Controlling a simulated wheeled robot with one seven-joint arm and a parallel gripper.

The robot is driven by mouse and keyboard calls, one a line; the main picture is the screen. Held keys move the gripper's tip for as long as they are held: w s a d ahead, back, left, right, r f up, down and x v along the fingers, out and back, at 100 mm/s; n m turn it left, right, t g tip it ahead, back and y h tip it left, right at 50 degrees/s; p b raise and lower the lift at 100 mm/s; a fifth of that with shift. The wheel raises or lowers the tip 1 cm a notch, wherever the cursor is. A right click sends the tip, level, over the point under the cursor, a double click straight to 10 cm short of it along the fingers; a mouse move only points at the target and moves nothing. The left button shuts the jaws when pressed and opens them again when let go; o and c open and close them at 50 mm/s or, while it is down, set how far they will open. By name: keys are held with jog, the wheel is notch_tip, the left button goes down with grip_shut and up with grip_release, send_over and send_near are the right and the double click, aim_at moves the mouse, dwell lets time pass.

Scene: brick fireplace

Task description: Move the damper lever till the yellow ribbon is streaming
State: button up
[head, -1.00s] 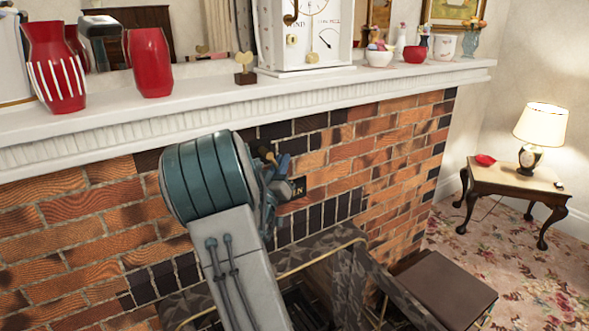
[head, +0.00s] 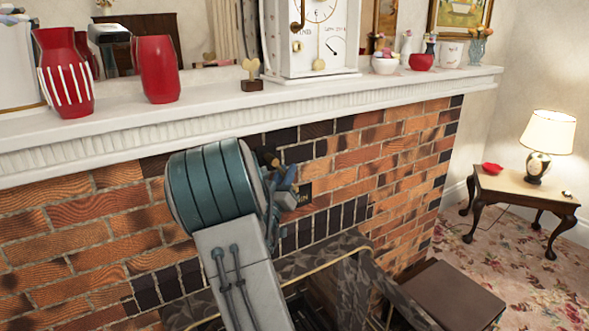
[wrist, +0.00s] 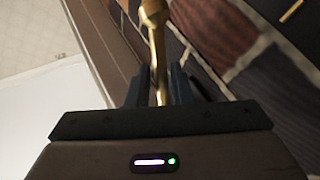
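The brass damper lever (wrist: 157,40) shows in the wrist view as a rod with a rounded, thicker end, running down between my gripper's two dark fingers. My gripper (wrist: 159,88) appears closed around the rod, with a finger against each side. In the head view my gripper (head: 284,192) is at the brick front below the mantel, mostly hidden by my own wrist. A small dark plate (head: 305,194) with partly covered lettering is just right of it.
The white mantel shelf (head: 190,115) runs above my gripper, with red vases (head: 159,69), a white clock (head: 309,40) and small bowls on it. A patterned fire surround (head: 330,250) and a dark brown box (head: 455,300) are below. A side table (head: 525,185) stands at right.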

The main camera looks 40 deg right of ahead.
jog(key=b+v, duration=0.1)
jog(key=v, duration=1.1)
jog(key=shift+s+a+b, duration=0.25)
jog(key=shift+b, duration=0.05)
jog(key=shift+w, duration=0.1)
jog(key=w+a+n+t+y+p, duration=0.2)
jog(key=w+a+y+p, duration=0.3)
jog(key=y, duration=0.6)
jog(key=a+n+g+y+p, duration=0.1)
jog(key=a+n+y+p, duration=0.15)
jog(key=a+y, duration=0.6)
jog(key=s+a+r+n+g+p, duration=0.2)
jog(key=s+a+g, duration=0.2)
jog(key=s, duration=0.6)
jog(key=s+a+r+n+g+p, duration=0.2)
jog(key=s+a+g, duration=0.2)
jog(key=s, duration=0.5)
jog(key=shift+s+g, duration=0.35)
jog(key=shift+g, duration=0.25)
